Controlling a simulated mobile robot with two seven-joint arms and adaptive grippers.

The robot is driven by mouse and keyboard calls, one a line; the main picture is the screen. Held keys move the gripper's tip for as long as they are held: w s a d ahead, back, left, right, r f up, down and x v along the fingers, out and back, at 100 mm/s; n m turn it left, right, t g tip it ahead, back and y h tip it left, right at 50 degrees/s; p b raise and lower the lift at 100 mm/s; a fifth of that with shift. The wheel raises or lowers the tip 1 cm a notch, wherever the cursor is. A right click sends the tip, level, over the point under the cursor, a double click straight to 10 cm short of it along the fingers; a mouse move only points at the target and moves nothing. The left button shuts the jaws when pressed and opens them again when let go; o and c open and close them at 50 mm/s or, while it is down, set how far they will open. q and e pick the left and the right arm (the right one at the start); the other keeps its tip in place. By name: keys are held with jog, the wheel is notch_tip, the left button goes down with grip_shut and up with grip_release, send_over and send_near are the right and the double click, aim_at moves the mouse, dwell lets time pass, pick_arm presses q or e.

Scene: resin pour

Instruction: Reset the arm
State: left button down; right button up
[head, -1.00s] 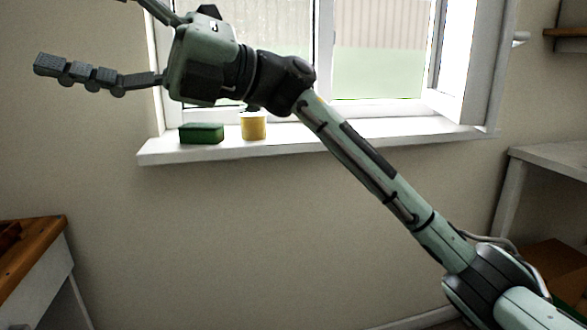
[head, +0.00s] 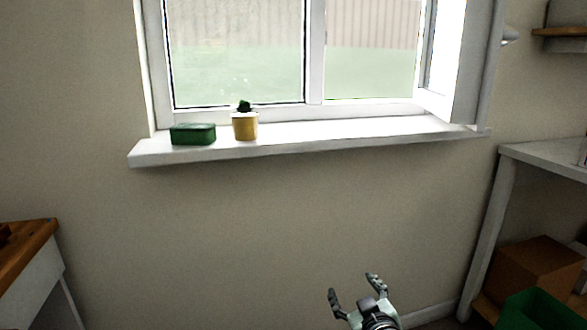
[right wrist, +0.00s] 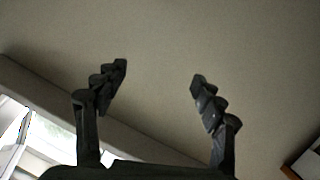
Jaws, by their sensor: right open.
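My right gripper (head: 352,284) shows low in the head view, right of the middle, with its fingers spread and nothing between them. It is below the window sill and in front of the bare wall. In the right wrist view the two fingers of the right gripper (right wrist: 158,84) stand wide apart and empty, with plain wall beyond them. My left gripper is in neither view.
A white window sill (head: 330,138) holds a green box (head: 193,134) and a yellow pot (head: 245,127) with a small plant. The right window pane stands open. A wooden-topped bench (head: 28,250) is at left. A shelf unit (head: 545,153), cardboard box (head: 535,268) and green bin (head: 540,310) are at right.

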jog(key=s+d+f+m+g+h, duration=0.1)
jog(key=s+d+f+g, duration=0.25)
jog(key=s+f, duration=0.35)
jog(key=s+d+f+m+g+h, duration=0.1)
jog(key=s+d+f+g, duration=0.1)
jog(key=s+d+f, duration=0.5)
jog(key=s+d+f+g, duration=0.1)
jog(key=s+f+g, duration=0.2)
jog(key=s+f, duration=0.3)
jog(key=s+d+f+m+g+h, duration=0.1)
jog(key=s+f, duration=0.5)
jog(key=s, duration=0.6)
jog(key=shift+s+d+m+g, duration=0.35)
jog(key=shift+d+g, duration=0.2)
jog(key=shift+g, duration=0.6)
